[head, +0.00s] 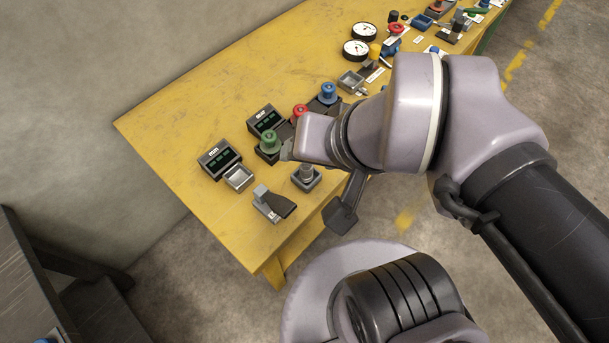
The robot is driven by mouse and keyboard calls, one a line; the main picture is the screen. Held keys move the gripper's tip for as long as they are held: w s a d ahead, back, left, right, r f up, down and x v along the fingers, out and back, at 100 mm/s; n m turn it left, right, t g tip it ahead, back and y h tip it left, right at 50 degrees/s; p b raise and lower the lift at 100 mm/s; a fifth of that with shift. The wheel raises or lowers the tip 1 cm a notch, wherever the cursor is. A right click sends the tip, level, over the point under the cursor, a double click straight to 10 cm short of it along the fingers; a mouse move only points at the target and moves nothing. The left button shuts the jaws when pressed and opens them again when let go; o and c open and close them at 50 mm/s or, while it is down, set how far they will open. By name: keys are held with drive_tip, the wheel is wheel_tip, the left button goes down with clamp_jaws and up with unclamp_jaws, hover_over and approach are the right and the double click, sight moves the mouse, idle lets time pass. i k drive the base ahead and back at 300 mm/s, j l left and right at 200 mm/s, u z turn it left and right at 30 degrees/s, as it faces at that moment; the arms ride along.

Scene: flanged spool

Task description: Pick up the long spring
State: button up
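I cannot make out a long spring for certain in the head view. A short grey upright piece (307,172) stands on a dark square base on the yellow table; it is too small to tell whether it is a coil. My arm reaches in from the right over the table. Its end, my gripper (288,150), points left above the near part of the table, close to a green-topped piece (270,141). The wrist hides most of the gripper, so its opening and anything between its fingers cannot be seen.
The yellow table (165,125) also bears two dark boxes with green displays (219,159), a small metal tray (239,178), a grey clamp-like piece (272,204), red (300,111) and blue (328,91) knobs, and two white gauges (356,49). Its left end is bare. A dark bench (35,290) stands lower left.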

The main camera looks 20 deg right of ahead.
sight(306, 169)
drive_tip(key=i+l+u, duration=0.1)
drive_tip(key=l+u, duration=0.2)
drive_tip(key=u, duration=0.15)
drive_tip(key=l+u, duration=0.6)
drive_tip(key=u, duration=0.25)
drive_tip(key=l+u, duration=0.4)
drive_tip(key=k+l+u, duration=0.15)
drive_tip(key=u, duration=0.3)
